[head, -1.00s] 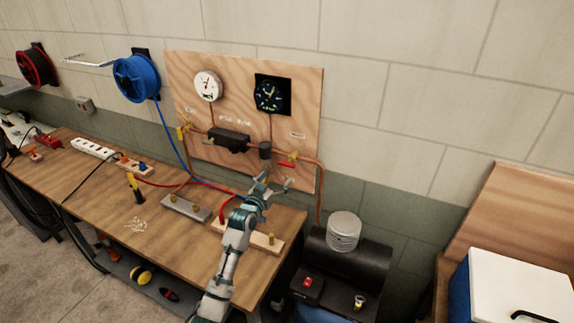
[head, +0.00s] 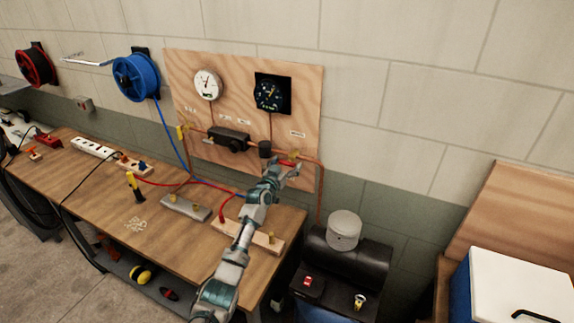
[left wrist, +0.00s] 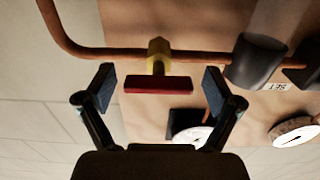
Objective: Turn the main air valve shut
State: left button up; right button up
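The main air valve, with a brass body (left wrist: 158,54) and a red lever handle (left wrist: 157,84), sits on the copper pipe of the plywood board. In the head view the red handle (head: 289,163) shows just above my left gripper (head: 284,171) and is partly hidden by it. In the left wrist view my left gripper (left wrist: 160,90) is open, its two pads on either side of the red handle, with a gap at each end. The handle lies across, in line with the pipe. My right gripper is not in view.
The plywood board (head: 305,95) carries a white gauge (head: 207,84), a black gauge (head: 271,93) and a dark pipe fitting (head: 265,149). A workbench (head: 110,205) with blocks and hoses lies below. A black tank (head: 365,262) stands at the bench's right.

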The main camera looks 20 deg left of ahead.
pick_arm(q)
jog(key=c, duration=1.1)
